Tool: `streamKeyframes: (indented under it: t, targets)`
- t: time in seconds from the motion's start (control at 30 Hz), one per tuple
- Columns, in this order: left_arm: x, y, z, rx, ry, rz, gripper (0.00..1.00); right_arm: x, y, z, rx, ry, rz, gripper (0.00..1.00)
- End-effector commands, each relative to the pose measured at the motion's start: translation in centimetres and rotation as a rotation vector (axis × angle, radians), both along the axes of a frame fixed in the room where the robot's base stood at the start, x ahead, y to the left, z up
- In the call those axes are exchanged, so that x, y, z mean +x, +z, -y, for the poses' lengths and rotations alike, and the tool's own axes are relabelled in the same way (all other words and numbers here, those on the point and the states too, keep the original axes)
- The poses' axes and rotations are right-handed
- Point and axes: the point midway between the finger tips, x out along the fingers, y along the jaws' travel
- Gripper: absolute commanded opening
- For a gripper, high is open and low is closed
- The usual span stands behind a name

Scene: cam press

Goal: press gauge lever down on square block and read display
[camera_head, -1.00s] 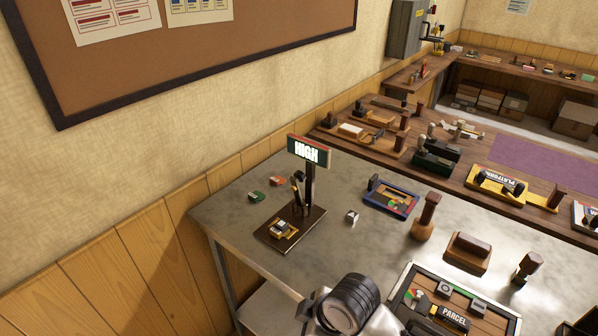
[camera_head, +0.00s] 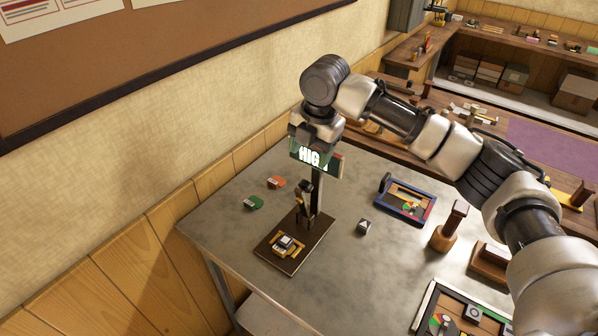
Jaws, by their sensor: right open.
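The gauge stands on a dark brown base (camera_head: 308,240) near the table's left corner. Its display (camera_head: 308,155) sits on top of a dark post (camera_head: 318,190) and reads HIGH, with the last letter partly obscured. A dark lever (camera_head: 302,205) stands upright beside the post. A small grey square block (camera_head: 286,241) sits in a yellow holder on the base, with nothing pressing on it. My right gripper (camera_head: 316,148) points down at the display, overlapping its upper part; I cannot tell whether it touches. It is open. My left gripper is out of view.
A small grey-white cube (camera_head: 363,227) lies right of the gauge. A green piece (camera_head: 253,203) and an orange piece (camera_head: 276,182) lie to its left. A blue-framed tray (camera_head: 405,203) and a wooden stamp (camera_head: 450,226) stand further right. The metal tabletop (camera_head: 345,265) is clear in front.

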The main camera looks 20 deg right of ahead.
Motion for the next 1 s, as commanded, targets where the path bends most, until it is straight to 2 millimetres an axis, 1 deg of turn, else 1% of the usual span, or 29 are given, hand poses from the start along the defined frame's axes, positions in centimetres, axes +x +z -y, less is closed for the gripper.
streamKeyframes:
  t: [0.07,0.2,0.3,0.37,0.43,0.6,0.67,0.77,1.0]
  targets:
    - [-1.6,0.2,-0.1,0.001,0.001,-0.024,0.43,0.0,-0.8,-0.1,0.000,0.001,-0.003,0.61]
    - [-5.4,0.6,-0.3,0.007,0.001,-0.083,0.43,0.3,-3.1,-0.3,-0.001,-0.001,-0.004,0.61]
    - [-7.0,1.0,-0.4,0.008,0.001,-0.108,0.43,0.4,-5.1,-0.5,-0.001,-0.002,-0.003,0.61]
    - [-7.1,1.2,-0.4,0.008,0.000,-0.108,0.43,0.6,-6.2,-0.7,0.000,-0.003,-0.004,0.61]
    - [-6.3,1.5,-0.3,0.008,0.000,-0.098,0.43,0.7,-7.4,-0.8,0.000,-0.001,-0.003,0.61]
    - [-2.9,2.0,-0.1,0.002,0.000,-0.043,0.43,1.0,-9.5,-1.0,0.000,-0.002,0.000,0.61]
    - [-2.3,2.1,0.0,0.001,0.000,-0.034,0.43,1.0,-9.9,-1.0,0.000,-0.001,0.000,0.61]
    - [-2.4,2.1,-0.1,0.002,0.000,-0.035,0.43,1.0,-10.2,-1.1,0.001,-0.001,0.001,0.61]
    - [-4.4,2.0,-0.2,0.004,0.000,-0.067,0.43,1.0,-10.3,-1.1,0.001,-0.001,0.002,0.61]
